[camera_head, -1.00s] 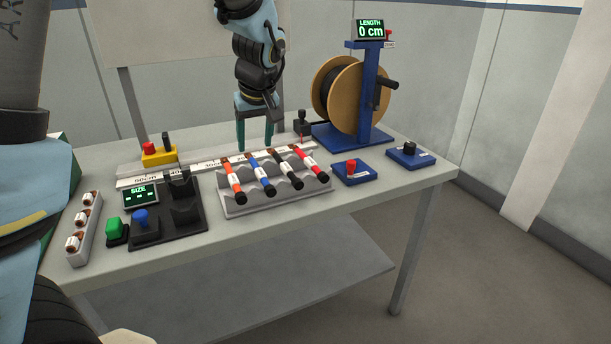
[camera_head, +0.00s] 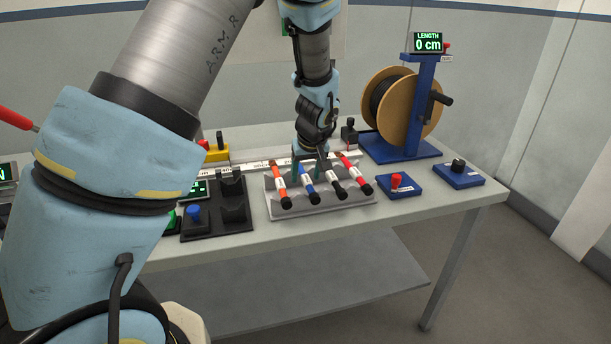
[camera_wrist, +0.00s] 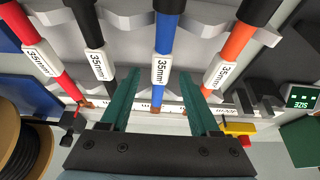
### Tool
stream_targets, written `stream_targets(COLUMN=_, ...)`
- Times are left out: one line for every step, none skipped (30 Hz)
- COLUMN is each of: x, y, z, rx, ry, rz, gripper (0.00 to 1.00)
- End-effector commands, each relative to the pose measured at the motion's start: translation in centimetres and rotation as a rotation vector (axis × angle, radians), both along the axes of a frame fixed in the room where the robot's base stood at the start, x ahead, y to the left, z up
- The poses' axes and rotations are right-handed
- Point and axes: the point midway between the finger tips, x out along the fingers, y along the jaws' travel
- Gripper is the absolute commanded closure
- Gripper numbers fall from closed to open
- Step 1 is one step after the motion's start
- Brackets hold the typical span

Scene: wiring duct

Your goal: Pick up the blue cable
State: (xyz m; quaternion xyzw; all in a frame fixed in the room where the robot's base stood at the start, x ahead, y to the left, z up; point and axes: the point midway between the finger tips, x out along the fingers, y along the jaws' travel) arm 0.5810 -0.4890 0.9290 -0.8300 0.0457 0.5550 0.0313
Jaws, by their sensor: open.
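The blue cable (camera_head: 308,181) lies in the grey rack between the orange and black cables. In the wrist view the blue cable (camera_wrist: 165,45) carries a white 35 mm² label and a black end. My gripper (camera_head: 308,172) is over the rack at the blue cable. In the wrist view my gripper (camera_wrist: 160,95) is open, with one green finger on each side of the blue cable. Gaps show between the cable and both fingers. The cable's copper tip points toward the gripper's palm. The arm partly hides the cable's far end in the head view.
An orange cable (camera_head: 281,186), a black cable (camera_head: 332,181) and a red cable (camera_head: 355,174) share the grey rack (camera_head: 330,208). A cable reel (camera_head: 405,112) stands behind right. Blue-based switches (camera_head: 397,189) sit to the right, a black fixture (camera_head: 228,215) to the left.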

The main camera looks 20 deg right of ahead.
Motion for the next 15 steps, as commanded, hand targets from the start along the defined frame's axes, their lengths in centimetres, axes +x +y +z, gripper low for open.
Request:
stream_targets(x=0.1, y=0.01, z=-0.15, rx=0.0, ry=0.0, rz=0.0, gripper=0.38)
stream_targets(x=0.13, y=0.0, z=-0.25, rx=0.0, ry=0.0, rz=0.0, gripper=0.38)
stream_targets(x=0.15, y=-0.03, z=-0.32, rx=-0.001, ry=0.0, rz=0.0, gripper=0.38)
stream_targets(x=0.16, y=-0.04, z=-0.34, rx=-0.001, ry=-0.001, rz=0.0, gripper=0.38)
stream_targets(x=0.15, y=-0.04, z=-0.35, rx=-0.001, ry=-0.001, rz=0.0, gripper=0.38)
stream_targets(x=0.15, y=-0.04, z=-0.35, rx=-0.002, ry=-0.001, rz=-0.001, gripper=0.38)
stream_targets(x=0.15, y=-0.05, z=-0.35, rx=-0.002, ry=-0.001, rz=-0.001, gripper=0.38)
stream_targets(x=0.15, y=-0.04, z=-0.35, rx=-0.001, ry=-0.001, rz=0.0, gripper=0.38)
stream_targets(x=0.14, y=-0.05, z=-0.34, rx=-0.001, ry=-0.001, rz=0.0, gripper=0.4)
stream_targets(x=0.14, y=-0.05, z=-0.34, rx=-0.001, ry=-0.001, rz=0.0, gripper=0.43)
stream_targets(x=0.14, y=-0.04, z=-0.34, rx=-0.001, ry=-0.001, rz=0.0, gripper=0.46)
stream_targets(x=0.13, y=-0.04, z=-0.33, rx=-0.001, ry=-0.001, rz=0.0, gripper=0.51)
stream_targets(x=0.13, y=-0.04, z=-0.33, rx=-0.001, ry=-0.001, rz=0.0, gripper=0.54)
stream_targets(x=0.13, y=-0.04, z=-0.33, rx=-0.001, ry=-0.001, rz=0.0, gripper=0.58)
stream_targets(x=0.13, y=-0.04, z=-0.32, rx=-0.001, ry=-0.001, rz=0.0, gripper=0.62)
